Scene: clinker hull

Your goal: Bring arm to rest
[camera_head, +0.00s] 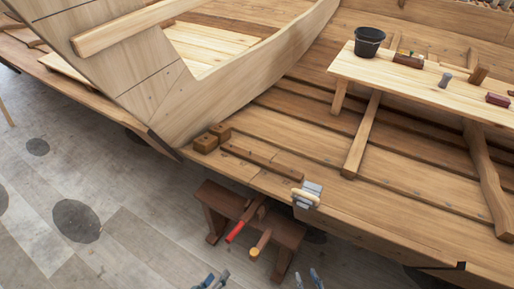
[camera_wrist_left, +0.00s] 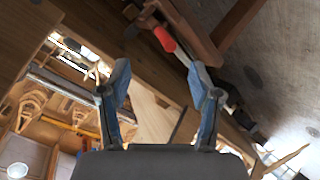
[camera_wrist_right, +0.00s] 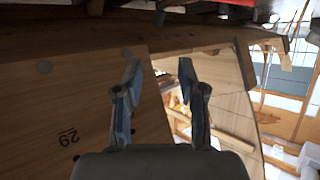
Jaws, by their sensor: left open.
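My left gripper (camera_head: 215,279) shows at the bottom edge of the head view, low in front of the small wooden bench. In the left wrist view (camera_wrist_left: 160,72) its two blue-padded fingers are spread with nothing between them. My right gripper (camera_head: 308,277) shows at the bottom edge, to the right of the left one and apart from it. In the right wrist view (camera_wrist_right: 160,70) its fingers are apart and empty, with planking beyond them. Only the fingertips of both grippers show in the head view.
A small dark wooden bench (camera_head: 215,198) holds a red-handled tool (camera_head: 235,232) and an orange-handled tool (camera_head: 260,243). A metal tool with a wooden grip (camera_head: 307,194) sits on the hull edge. A plank table (camera_head: 430,80) bears a black bucket (camera_head: 369,42).

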